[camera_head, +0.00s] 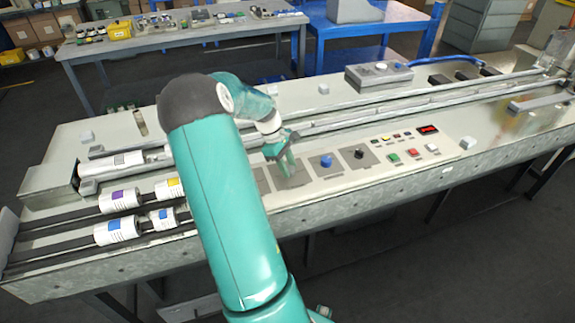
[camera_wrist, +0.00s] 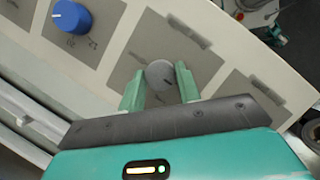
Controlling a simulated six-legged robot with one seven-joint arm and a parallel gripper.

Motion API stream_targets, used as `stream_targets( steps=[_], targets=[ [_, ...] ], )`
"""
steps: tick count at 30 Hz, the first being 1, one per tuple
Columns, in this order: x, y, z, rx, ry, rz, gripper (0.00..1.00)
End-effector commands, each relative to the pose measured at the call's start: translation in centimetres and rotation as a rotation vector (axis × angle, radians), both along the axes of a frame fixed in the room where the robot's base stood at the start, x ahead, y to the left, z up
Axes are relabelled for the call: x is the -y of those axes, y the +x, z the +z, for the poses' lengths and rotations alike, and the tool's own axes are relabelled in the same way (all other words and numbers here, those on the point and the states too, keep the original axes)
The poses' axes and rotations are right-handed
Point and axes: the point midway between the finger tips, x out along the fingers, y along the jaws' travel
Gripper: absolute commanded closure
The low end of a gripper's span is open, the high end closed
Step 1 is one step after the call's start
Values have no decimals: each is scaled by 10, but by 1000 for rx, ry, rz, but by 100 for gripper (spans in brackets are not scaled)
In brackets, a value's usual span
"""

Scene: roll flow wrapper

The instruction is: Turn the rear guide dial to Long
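A round grey dial (camera_wrist: 157,70) on a grey square plate shows in the wrist view, with a short dark mark toward its lower right. Its labels are not readable, so I cannot tell its setting or confirm its name. My gripper (camera_wrist: 160,82) has one green finger on each side of the dial, close against it, and appears shut on it. In the head view my gripper (camera_head: 285,160) points down at the panel and hides this dial. A blue dial (camera_head: 326,160) stands to its right; it also shows in the wrist view (camera_wrist: 71,17), at upper left.
Long rails (camera_head: 330,122) run behind the panel. Printed rolls (camera_head: 117,230) lie at the left. A grey box (camera_head: 379,74) stands at the back.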

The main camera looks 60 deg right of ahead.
Motion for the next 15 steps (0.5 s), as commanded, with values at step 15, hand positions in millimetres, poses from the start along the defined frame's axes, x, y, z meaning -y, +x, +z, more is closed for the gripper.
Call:
stream_targets(
  steps=[15],
  targets=[
    [1, 0, 1, 0, 0, -77, 89]
  ],
)
